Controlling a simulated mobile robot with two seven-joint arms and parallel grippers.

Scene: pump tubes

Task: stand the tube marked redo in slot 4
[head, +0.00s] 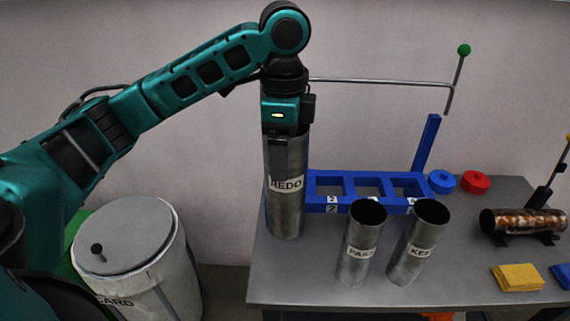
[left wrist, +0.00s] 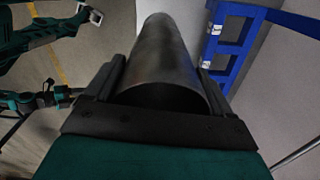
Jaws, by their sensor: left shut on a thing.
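My left gripper (head: 285,133) is shut on the upper end of the grey metal tube marked REDO (head: 285,215). The tube is upright at the table's left end, in front of the rack's left part; I cannot tell whether its bottom touches the table. In the left wrist view the tube (left wrist: 168,55) runs away between the fingers. The blue rack (head: 340,208) has square openings in a row, with a label 2 at the left visible one. The right visible opening, slot 4 (head: 408,187), looks empty; its label is small. The rack's left end is hidden by the tube.
Two upright tubes, PASS (head: 357,258) and KEEP (head: 405,262), stand before the rack. A rusty tube (head: 515,221) lies on a cradle at right. Blue (head: 440,181) and red (head: 475,182) rings and a yellow pad (head: 517,277) lie nearby. A lidded bin (head: 150,275) stands left.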

